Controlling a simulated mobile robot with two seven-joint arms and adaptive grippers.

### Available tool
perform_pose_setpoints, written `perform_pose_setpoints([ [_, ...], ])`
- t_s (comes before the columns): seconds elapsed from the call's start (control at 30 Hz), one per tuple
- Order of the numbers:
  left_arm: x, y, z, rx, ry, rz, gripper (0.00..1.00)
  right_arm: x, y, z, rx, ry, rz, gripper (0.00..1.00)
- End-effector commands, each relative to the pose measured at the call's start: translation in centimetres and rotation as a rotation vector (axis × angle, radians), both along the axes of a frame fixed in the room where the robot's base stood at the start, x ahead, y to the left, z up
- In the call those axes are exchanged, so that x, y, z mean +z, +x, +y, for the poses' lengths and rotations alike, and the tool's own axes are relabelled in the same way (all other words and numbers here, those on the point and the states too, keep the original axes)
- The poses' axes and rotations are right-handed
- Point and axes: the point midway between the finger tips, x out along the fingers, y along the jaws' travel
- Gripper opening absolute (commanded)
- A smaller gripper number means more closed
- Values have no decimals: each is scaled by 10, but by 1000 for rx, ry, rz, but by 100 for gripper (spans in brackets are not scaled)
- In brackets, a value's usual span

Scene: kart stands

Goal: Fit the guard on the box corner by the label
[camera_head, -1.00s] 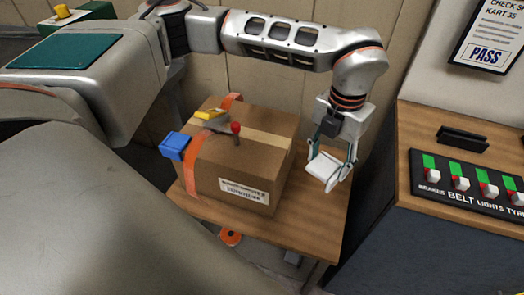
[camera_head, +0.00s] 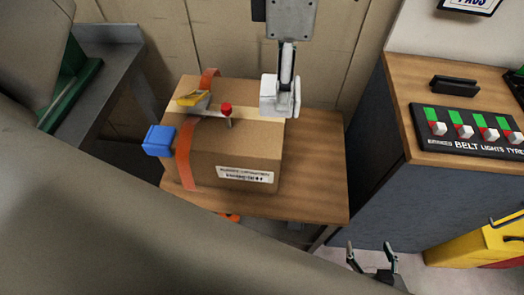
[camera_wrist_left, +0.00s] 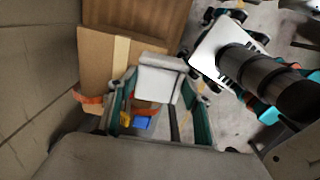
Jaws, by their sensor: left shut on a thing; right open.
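The cardboard box (camera_head: 215,165) stands on a small wooden table, with a white printed label (camera_head: 245,175) low on its front face at the right. My left gripper (camera_head: 286,72) reaches down from above and is shut on the white guard (camera_head: 280,97). The guard is at the far right part of the box top; I cannot tell whether it touches. In the left wrist view the guard (camera_wrist_left: 158,82) sits between the fingers beside the box (camera_wrist_left: 100,60). My right gripper (camera_head: 371,250) is open and empty, low in front of the table's right side.
An orange strap (camera_head: 187,160) goes over the box's left part, with a yellow piece (camera_head: 193,97), a red-knobbed lever (camera_head: 226,109) and a blue block (camera_head: 159,140) at the left corner. The wooden tabletop (camera_head: 315,165) is clear right of the box. A switch cabinet (camera_head: 400,110) stands at right.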

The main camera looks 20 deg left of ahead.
Motion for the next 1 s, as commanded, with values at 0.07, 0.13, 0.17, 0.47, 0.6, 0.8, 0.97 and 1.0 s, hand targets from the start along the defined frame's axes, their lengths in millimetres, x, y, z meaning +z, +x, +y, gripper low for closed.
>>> perform_pose_setpoints([
  [0.07, 4, -2, 0, -32, 1, -1, 38, -1, 0, 0, 0, 0, 1, 66],
  [0.13, 3, -3, 0, -48, 2, 1, 38, -1, 0, 0, 0, 0, 1, 66],
  [0.17, 1, -4, 0, -53, 3, 1, 38, -1, 0, 0, 0, -1, 2, 66],
  [0.47, -63, -5, 0, -55, 2, 5, 38, -5, -1, -2, 2, -5, 4, 66],
  [0.6, -97, -5, 0, -54, 2, 6, 38, -5, -2, -2, 2, -5, 5, 66],
  [0.8, -137, -5, 0, -54, 2, 4, 38, -6, -2, -2, 1, -5, 6, 66],
  [0.97, -151, -4, 0, -54, 1, 0, 38, -6, -2, -2, 1, -5, 6, 66],
  [1.0, -152, -4, 0, -53, 1, 0, 38, -6, -2, -2, 1, -4, 5, 66],
])
